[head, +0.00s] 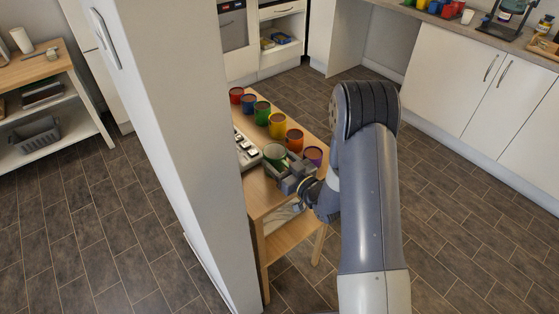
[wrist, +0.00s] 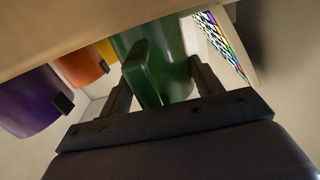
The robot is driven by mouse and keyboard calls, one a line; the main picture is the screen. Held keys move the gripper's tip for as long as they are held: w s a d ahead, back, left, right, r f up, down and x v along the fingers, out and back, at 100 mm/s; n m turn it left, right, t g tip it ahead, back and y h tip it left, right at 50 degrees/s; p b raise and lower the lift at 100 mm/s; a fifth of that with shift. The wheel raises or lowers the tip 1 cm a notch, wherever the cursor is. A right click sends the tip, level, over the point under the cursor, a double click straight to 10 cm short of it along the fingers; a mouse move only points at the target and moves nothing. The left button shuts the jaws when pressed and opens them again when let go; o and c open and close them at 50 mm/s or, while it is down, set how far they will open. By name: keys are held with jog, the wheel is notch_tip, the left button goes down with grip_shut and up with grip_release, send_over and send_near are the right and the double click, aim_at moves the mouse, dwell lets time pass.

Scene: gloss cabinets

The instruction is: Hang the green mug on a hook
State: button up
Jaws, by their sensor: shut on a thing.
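A green mug (head: 275,154) is at my gripper (head: 287,176), over the near part of the narrow wooden table. In the wrist view the green mug (wrist: 175,50) shows with its handle (wrist: 142,75) pointing at me, between the two fingers of my gripper (wrist: 160,80). My gripper is shut on this mug. I cannot tell whether the mug touches the table. A second green mug (head: 262,113) stands farther back in a row of mugs. No hook can be made out.
The row also has an orange mug (head: 294,140) and a purple mug (head: 313,156) close to my gripper. A pale gridded object (head: 246,150) lies left of the held mug. A tall white panel (head: 185,130) stands close on the left. The floor at right is clear.

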jog(key=shift+f, duration=0.1)
jog(key=o, duration=1.2)
jog(key=shift+c, duration=0.2)
